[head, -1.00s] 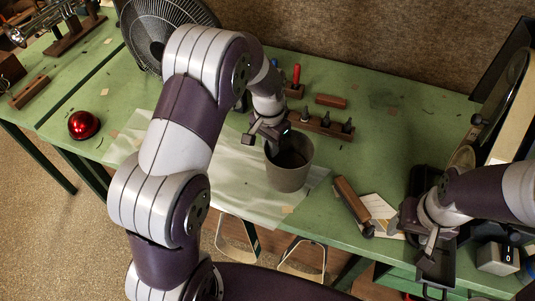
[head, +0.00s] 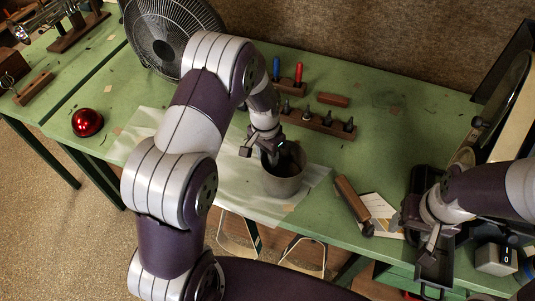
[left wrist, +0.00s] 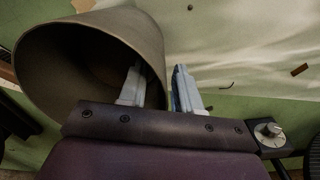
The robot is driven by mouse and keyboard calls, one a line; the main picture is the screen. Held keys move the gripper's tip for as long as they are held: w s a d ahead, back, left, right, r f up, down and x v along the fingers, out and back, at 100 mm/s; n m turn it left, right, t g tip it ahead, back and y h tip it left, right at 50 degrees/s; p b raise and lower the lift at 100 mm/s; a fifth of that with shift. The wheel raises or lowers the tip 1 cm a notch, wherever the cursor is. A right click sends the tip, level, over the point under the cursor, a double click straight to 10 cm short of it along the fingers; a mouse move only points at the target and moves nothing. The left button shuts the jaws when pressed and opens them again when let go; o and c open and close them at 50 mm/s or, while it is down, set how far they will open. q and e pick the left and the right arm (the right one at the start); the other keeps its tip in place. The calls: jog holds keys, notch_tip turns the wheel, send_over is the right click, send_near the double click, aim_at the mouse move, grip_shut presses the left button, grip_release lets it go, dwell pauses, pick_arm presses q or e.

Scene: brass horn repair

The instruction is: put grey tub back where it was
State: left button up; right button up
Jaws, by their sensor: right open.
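The grey tub (head: 284,182) stands upright on or just above the pale cloth, near the front of the green table. It also shows in the left wrist view (left wrist: 75,62), with its open mouth facing the camera. My left gripper (head: 272,156) is at the tub's left rim. In the left wrist view my left gripper (left wrist: 160,78) has one finger inside the tub and one outside, with the wall between them; it looks shut on the wall. My right gripper (head: 418,228) is open at the right, by a black tray, with its fingertips partly hidden.
The pale cloth (head: 225,185) lies around the tub. A wooden tool rack (head: 318,119) stands behind. A wood-handled tool (head: 352,203) lies to the right, and the black tray (head: 436,266) is beyond it.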

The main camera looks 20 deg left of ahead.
pick_arm(q)
jog(key=shift+w+r, duration=0.1)
jog(key=shift+r, duration=0.2)
jog(key=r, duration=0.3)
jog(key=r+b, duration=0.1)
jog(key=r, duration=0.3)
jog(key=r+b, duration=0.1)
jog(key=r, duration=0.3)
jog(key=shift+s+a+r, duration=0.25)
jog(key=shift+s+a, duration=0.05)
jog(key=shift+s, duration=0.05)
jog(key=s+f+n+t, duration=0.1)
jog(key=s+n, duration=0.3)
jog(key=s, duration=1.1)
jog(key=shift+f+n+t+y, duration=0.3)
pick_arm(e)
notch_tip(320, 180, down, 2)
jog(key=shift+w+f, duration=0.1)
jog(key=shift+f, duration=0.05)
pick_arm(q)
jog(key=shift+s, duration=0.15)
pick_arm(e)
jog(key=shift+c, duration=0.2)
